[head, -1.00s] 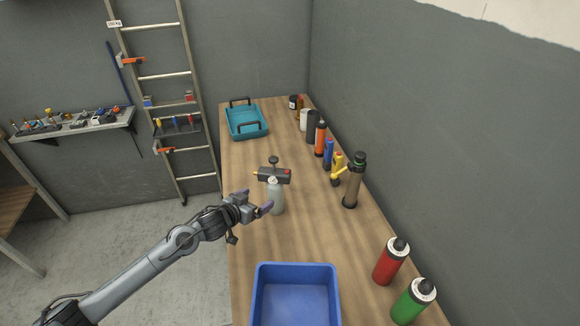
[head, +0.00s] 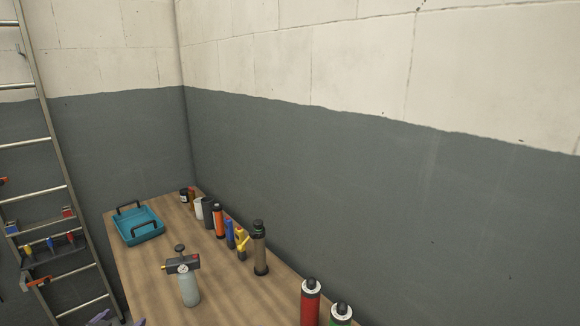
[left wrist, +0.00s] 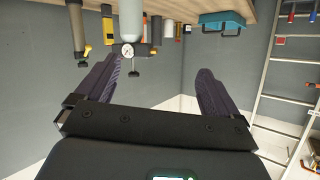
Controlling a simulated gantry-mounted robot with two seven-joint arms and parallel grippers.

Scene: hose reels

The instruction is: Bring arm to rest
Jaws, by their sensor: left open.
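My left gripper (head: 118,320) shows only as fingertips at the bottom edge of the head view, at the left front of the wooden bench. In the left wrist view, its two dark fingers (left wrist: 160,66) are spread wide with nothing between them. A pale spray bottle (head: 189,289) with a dark, gauge-fitted head stands upright on the bench, to the right of the fingertips and apart from them. The same bottle appears upside down in the left wrist view (left wrist: 130,20), beyond the fingers. The rest of my left arm is out of the head view. My right gripper is not seen.
A teal tray (head: 138,238) with black handles sits at the bench's far left. Several bottles and canisters line the wall side, including a brown canister (head: 260,250) and a red bottle (head: 311,303). A ladder (head: 48,160) leans at the left. Bare wood (head: 225,300) lies mid-bench.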

